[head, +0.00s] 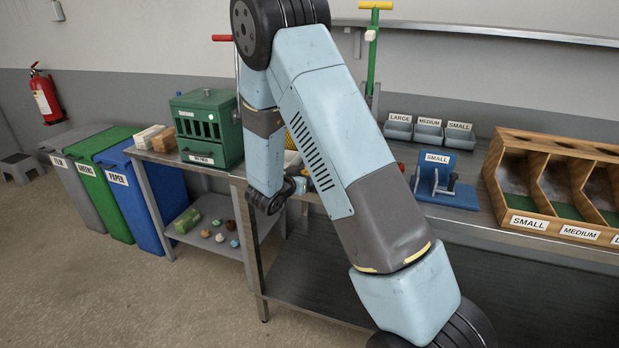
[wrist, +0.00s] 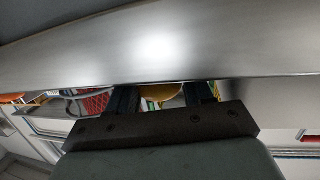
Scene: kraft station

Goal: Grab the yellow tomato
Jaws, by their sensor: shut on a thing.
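In the wrist view, the two dark fingers of my gripper (wrist: 163,89) stand apart with a rounded yellow thing between them, which I take to be the yellow tomato (wrist: 158,91). My gripper is shut on it. Only a small part of the tomato shows, because a wide grey metal band and my gripper's own body cover the rest. In the head view my arm bends over the metal workbench (head: 480,235), and its end hides the gripper's jaws and the tomato.
A blue stand marked SMALL (head: 452,192) and a wooden divided bin (head: 530,190) stand on the bench at the right. A green box (head: 207,130) stands on the left table. Waste bins (head: 140,200) stand beside it. A red mesh thing (wrist: 92,103) is near the left finger.

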